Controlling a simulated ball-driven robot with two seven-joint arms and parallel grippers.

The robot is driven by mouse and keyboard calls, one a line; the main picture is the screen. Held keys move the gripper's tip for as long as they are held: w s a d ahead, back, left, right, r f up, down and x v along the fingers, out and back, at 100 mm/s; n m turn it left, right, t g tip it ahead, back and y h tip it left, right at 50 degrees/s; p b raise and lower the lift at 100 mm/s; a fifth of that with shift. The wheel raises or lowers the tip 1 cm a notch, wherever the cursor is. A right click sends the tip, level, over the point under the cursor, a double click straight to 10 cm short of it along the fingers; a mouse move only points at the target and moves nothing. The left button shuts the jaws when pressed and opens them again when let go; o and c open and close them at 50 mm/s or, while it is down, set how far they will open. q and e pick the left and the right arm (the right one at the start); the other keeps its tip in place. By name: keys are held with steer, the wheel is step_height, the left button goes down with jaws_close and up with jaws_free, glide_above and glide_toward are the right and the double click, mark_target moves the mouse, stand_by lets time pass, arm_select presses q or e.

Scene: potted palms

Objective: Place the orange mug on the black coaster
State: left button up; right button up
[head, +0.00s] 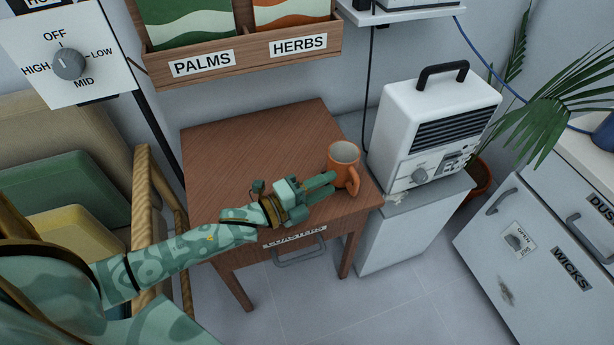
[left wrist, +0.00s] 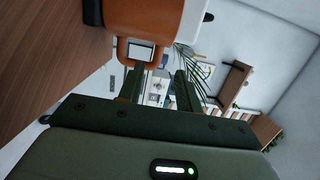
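The orange mug (head: 343,155) stands upright near the right back edge of the brown wooden table (head: 235,150), its handle facing the front right. My left gripper (head: 325,184) is just left of the mug and its handle, with its two fingers apart and nothing seen between them. In the left wrist view, the mug (left wrist: 165,18) is close, at the top, with its handle (left wrist: 140,52) by the left fingertip of my left gripper (left wrist: 163,82). I cannot tell whether they touch. My right gripper is out of view.
A drawer (head: 300,255) with a hard-to-read label sits under the tabletop. A white heater (head: 435,120) stands on a grey cabinet right of the table. A wooden rack (head: 240,60) marked PALMS and HERBS hangs behind. A wooden-armed chair (head: 145,200) is at left. The table's back left is clear.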

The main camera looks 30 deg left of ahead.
arm_select(q)
steer(key=shift+p+v, duration=0.4)
steer(key=shift+v, duration=1.65)
